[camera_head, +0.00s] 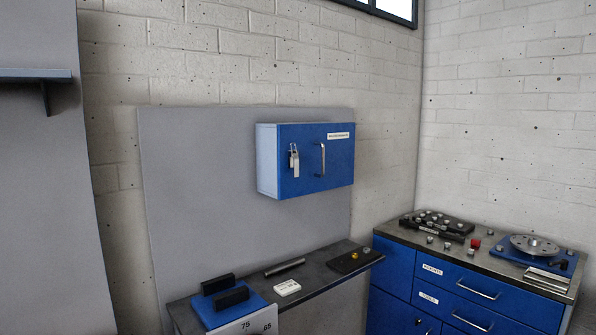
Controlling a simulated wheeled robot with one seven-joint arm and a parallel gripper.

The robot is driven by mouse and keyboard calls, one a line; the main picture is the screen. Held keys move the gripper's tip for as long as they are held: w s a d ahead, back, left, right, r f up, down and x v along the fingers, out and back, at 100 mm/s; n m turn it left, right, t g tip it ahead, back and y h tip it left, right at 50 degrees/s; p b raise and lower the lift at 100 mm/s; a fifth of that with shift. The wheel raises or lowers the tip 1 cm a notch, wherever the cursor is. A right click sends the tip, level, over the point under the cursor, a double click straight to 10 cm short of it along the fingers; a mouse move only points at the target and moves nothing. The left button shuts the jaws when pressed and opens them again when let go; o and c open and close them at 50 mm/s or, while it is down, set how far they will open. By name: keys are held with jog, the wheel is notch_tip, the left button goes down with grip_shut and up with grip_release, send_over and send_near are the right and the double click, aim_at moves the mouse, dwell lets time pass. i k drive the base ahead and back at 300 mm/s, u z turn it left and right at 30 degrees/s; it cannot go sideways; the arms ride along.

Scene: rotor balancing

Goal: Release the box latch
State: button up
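A blue wall box (331,167) with a pale grey side hangs on a grey panel in the middle of the head view. Its front door looks closed. A metal latch (295,160) sits near the door's left edge, with a silver part hanging down from it. A vertical bar handle (322,160) is just right of the latch, and a white label is at the top right of the door. The picture is too small to tell how the latch is fastened. My gripper is not in view.
A dark shelf (327,279) below the box holds a blue block fixture (226,302), a dark rod (285,267), a white item (287,288) and a black mat. A blue drawer cabinet (455,295) at right carries a rotor disc (534,246) and several small parts. The space before the box looks clear.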

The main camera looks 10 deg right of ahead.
aim_at(296, 168)
jog(key=z, duration=0.05)
jog(key=k, duration=0.65)
jog(key=z, duration=0.75)
jog(key=i, duration=1.3)
jog(key=u, duration=0.3)
